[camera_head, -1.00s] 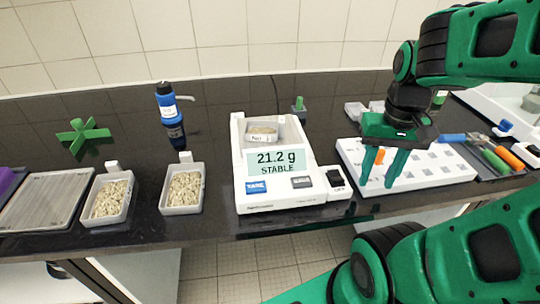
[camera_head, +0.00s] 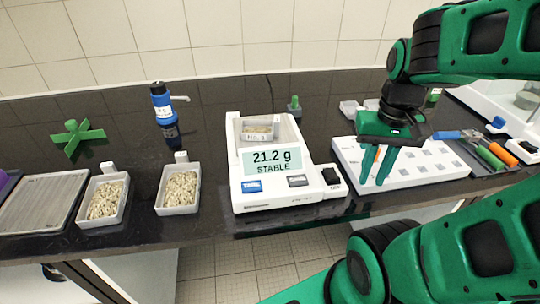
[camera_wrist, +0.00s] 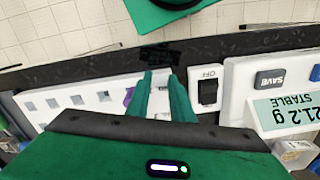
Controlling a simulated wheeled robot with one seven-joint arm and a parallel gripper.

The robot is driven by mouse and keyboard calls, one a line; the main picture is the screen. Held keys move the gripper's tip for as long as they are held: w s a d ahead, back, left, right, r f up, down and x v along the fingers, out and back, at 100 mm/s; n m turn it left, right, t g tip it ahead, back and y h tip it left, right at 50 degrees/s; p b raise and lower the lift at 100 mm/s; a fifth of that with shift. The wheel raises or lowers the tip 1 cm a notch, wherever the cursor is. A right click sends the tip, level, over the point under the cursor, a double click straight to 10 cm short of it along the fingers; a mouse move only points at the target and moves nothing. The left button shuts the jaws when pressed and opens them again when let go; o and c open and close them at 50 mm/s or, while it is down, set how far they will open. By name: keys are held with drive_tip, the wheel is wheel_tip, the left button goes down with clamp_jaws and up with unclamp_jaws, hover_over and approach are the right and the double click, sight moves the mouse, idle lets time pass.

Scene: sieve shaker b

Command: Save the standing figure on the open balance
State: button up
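The white balance (camera_head: 290,203) stands mid-counter. Its display (camera_head: 271,161) reads 21.2 g STABLE, also legible upside down in the wrist view (camera_wrist: 290,108). A small labelled tray of grains (camera_head: 257,130) sits on its pan. The grey SAVE key (camera_head: 298,181) is right of the blue TARE key (camera_head: 251,186); SAVE also shows in the wrist view (camera_wrist: 271,77). My gripper (camera_head: 370,182) is right of the balance, over the white slotted rack's near left part, fingers down and empty. In the wrist view a narrow gap shows between its fingertips (camera_wrist: 160,74).
A black OFF switch (camera_head: 331,177) sits between SAVE and my gripper. The white rack (camera_head: 420,172) lies under my gripper. Two grain trays (camera_head: 104,201) (camera_head: 180,190), a blue bottle (camera_head: 164,106) and a green cross-shaped piece (camera_head: 77,138) are left of the balance. Tools (camera_head: 487,152) lie right.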

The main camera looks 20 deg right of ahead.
clamp_jaws()
idle(1.4)
